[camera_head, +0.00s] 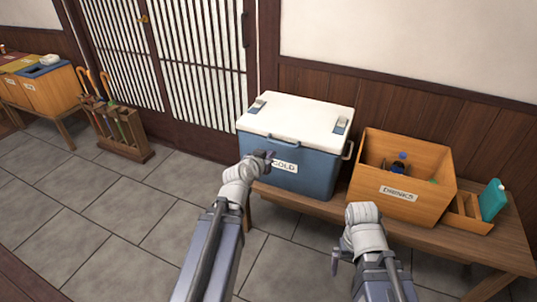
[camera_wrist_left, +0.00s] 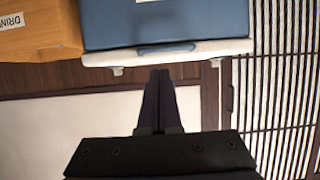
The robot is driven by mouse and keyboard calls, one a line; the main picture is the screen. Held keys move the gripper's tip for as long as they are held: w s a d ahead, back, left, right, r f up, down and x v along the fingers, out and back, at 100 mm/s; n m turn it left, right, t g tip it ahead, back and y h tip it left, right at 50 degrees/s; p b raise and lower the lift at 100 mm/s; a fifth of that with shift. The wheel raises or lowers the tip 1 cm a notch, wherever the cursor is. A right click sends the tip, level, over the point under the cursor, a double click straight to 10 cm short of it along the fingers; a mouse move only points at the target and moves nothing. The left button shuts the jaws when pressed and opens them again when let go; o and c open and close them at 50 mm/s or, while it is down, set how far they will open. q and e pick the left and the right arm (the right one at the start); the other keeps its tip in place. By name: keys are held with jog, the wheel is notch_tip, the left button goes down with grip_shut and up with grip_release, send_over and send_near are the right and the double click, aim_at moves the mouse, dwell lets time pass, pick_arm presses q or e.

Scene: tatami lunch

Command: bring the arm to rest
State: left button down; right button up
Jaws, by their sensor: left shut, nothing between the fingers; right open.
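My left gripper (camera_head: 268,157) is in front of the blue cooler box in the head view, near its label. In the left wrist view the left gripper (camera_wrist_left: 159,78) is shut with its fingers together and nothing between them. The blue cooler (camera_head: 307,178) has a closed white lid and a label reading COLD; it also shows in the left wrist view (camera_wrist_left: 200,22). My right gripper (camera_head: 336,268) is lower right in the head view, in front of the bench, and it is open. Its fingers are partly hidden by its wrist.
The cooler and an orange wooden box (camera_head: 397,207) labelled DRINKS stand on a wooden bench (camera_head: 467,252). A small wooden tray (camera_head: 465,214) and a teal carton (camera_head: 493,199) are at its right. An umbrella rack (camera_head: 124,149) stands left. The tiled floor (camera_head: 110,215) is clear.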

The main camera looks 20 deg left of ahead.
pick_arm(q)
jog(key=s+d+r+m+g+h+p, duration=0.1)
jog(key=s+d+m+g+p, duration=0.1)
jog(key=s+d+g+p, duration=0.35)
jog(key=s+d+r+m+g+h+p, duration=0.1)
jog(key=s+d+r+g+h+p, duration=0.15)
jog(key=d+p, duration=0.65)
jog(key=s+d+r+g+y+p, duration=0.2)
jog(key=s+g+p, duration=0.1)
jog(key=s, duration=0.4)
jog(key=s+d+r+g+y+p, duration=0.2)
jog(key=s+d+y+p, duration=0.1)
jog(key=s, duration=0.4)
jog(key=shift+d+r+g+p, duration=0.3)
jog(key=shift+r+g+p, duration=0.1)
jog(key=shift+p, duration=0.1)
jog(key=shift+w, duration=0.15)
